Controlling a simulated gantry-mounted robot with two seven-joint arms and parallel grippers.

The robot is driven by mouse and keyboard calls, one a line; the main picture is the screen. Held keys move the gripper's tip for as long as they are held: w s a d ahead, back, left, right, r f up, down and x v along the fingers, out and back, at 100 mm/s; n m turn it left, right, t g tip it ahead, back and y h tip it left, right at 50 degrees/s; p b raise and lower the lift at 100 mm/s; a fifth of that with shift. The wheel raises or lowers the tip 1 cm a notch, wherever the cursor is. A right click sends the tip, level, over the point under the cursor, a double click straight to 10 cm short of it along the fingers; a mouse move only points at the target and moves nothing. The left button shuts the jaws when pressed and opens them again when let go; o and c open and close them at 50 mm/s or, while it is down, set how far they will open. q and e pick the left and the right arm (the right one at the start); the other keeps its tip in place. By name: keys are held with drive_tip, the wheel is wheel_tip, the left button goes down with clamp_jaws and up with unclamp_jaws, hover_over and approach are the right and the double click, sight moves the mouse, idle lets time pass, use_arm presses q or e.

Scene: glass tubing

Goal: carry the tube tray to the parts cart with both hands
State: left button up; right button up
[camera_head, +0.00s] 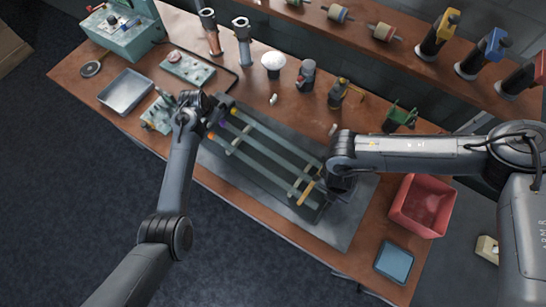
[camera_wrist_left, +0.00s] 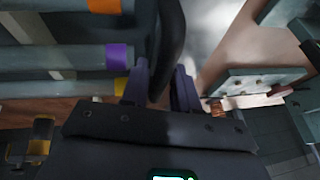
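The tube tray (camera_head: 283,178) is a long dark frame lying slantwise on a grey mat on the workbench. It carries several greenish glass tubes with orange, purple and yellow bands at the left end. My left gripper (camera_head: 211,118) is at the tray's left end. In the left wrist view the fingers (camera_wrist_left: 162,85) stand on either side of a dark curved handle (camera_wrist_left: 170,35), which fills the gap between them. My right gripper (camera_head: 334,190) is at the tray's right end; its fingers are dark and mostly hidden by the wrist. The parts cart cannot be made out with certainty.
A red bin (camera_head: 421,205) and a blue tray (camera_head: 395,262) are at the bench's right end. A metal tray (camera_head: 126,91) and a green block (camera_head: 188,69) are at the left. Several lamps and fittings line the back. The floor in front is clear.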

use_arm(q)
drive_tip(key=shift+f, duration=0.1)
use_arm(e)
drive_tip(key=shift+f, duration=0.1)
use_arm(q)
drive_tip(key=c, duration=0.5)
use_arm(e)
clamp_jaws()
use_arm(q)
clamp_jaws()
drive_tip(key=shift+a, duration=0.1)
use_arm(e)
drive_tip(key=shift+d, duration=0.1)
idle(0.4)
